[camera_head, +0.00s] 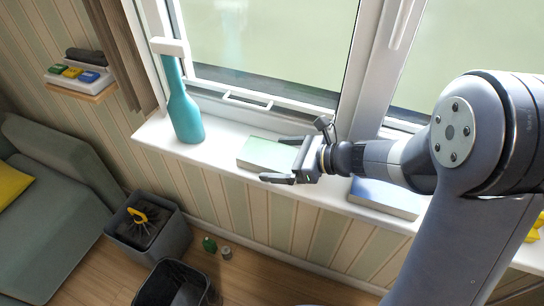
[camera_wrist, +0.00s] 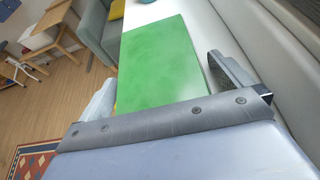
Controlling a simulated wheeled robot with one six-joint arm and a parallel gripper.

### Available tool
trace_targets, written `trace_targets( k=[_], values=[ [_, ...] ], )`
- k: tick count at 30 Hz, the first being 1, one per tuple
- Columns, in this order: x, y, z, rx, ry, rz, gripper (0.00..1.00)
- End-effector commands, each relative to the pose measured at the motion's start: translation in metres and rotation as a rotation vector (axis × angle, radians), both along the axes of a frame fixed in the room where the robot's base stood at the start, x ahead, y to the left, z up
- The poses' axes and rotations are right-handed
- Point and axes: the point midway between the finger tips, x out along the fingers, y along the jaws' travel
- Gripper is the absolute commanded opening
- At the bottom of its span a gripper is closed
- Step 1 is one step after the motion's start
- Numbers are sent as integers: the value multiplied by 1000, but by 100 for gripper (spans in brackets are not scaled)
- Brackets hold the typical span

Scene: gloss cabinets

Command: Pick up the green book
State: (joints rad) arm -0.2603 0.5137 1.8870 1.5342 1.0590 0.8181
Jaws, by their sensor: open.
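The green book (camera_head: 262,153) lies flat on the white windowsill in the head view, its right end partly hidden by my gripper. It also fills the middle of the wrist view (camera_wrist: 160,62), bright green, with its near end hidden behind the gripper body. My gripper (camera_head: 270,159) is open at the right end of the book, one finger on the window side and one on the room side. In the wrist view the fingers (camera_wrist: 162,85) stand on either side of the book, with nothing held. I cannot tell whether either finger touches it.
A teal bottle (camera_head: 184,116) stands on the windowsill (camera_head: 222,128) left of the book. A blue book (camera_head: 387,197) lies to the right, under my arm. The window frame (camera_head: 352,85) rises behind. Bins (camera_head: 150,232) stand on the floor below.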

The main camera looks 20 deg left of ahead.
Motion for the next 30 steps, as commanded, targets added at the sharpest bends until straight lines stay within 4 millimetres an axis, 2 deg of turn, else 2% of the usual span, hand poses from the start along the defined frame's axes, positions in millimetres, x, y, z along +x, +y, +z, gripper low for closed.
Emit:
trace_targets(
  k=[2, 19, 26, 30],
  values=[
    [0, 0, 0, 0, 0, 0, 98],
    [0, 0, 0, 0, 1, 0, 51],
    [0, 0, 2, 1, 0, 0, 51],
    [0, 0, 16, 3, -4, 1, 51]
  ],
)
